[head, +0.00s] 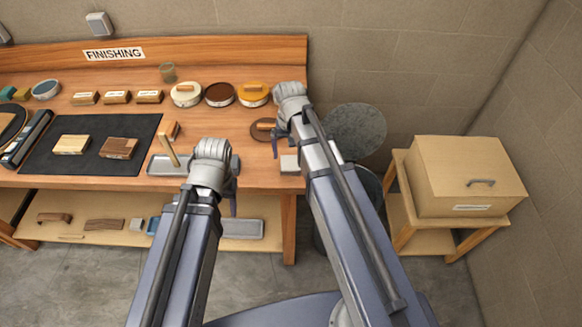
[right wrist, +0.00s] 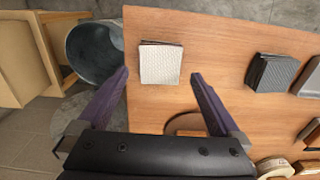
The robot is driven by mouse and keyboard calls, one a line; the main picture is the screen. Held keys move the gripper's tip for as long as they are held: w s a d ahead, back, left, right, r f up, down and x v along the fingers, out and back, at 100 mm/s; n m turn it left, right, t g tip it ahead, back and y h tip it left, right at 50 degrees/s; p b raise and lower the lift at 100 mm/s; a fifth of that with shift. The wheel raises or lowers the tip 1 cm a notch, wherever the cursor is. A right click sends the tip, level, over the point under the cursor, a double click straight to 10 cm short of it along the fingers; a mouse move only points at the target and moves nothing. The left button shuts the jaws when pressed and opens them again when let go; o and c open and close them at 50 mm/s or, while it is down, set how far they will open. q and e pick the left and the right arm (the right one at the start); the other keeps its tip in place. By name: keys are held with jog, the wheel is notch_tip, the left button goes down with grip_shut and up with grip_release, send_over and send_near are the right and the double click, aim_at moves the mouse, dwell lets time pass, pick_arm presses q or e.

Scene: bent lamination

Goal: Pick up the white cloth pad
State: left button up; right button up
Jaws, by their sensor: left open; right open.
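The white cloth pad (head: 290,164) lies near the front right corner of the bench; my right arm hides part of its surroundings in the head view. In the right wrist view the pad (right wrist: 161,62) is a pale, textured square with a darker layer at its edge, lying flat. My right gripper (right wrist: 160,76) is open and empty, with its fingers to either side of the pad in the picture; its height above it is hard to judge. My left gripper (head: 232,196) hangs at the bench's front edge, its fingers mostly hidden behind the arm.
A dark ribbed block (right wrist: 272,72) lies right of the pad in the right wrist view. A metal bin (right wrist: 95,50) stands beside the bench end. A dark mat (head: 85,165) with wooden blocks, a grey tray (head: 168,167) and round tins (head: 219,94) occupy the bench (head: 210,70).

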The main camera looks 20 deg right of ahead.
aim_at(291, 163)
notch_tip(291, 163, down, 5)
jog(key=b, duration=0.4)
jog(key=shift+w+r, duration=0.1)
jog(key=shift+r, duration=0.1)
jog(key=c, duration=1.2)
jog(key=shift+c, duration=0.2)
jog(key=shift+r, duration=0.1)
notch_tip(291, 163, up, 10)
jog(key=p, duration=1)
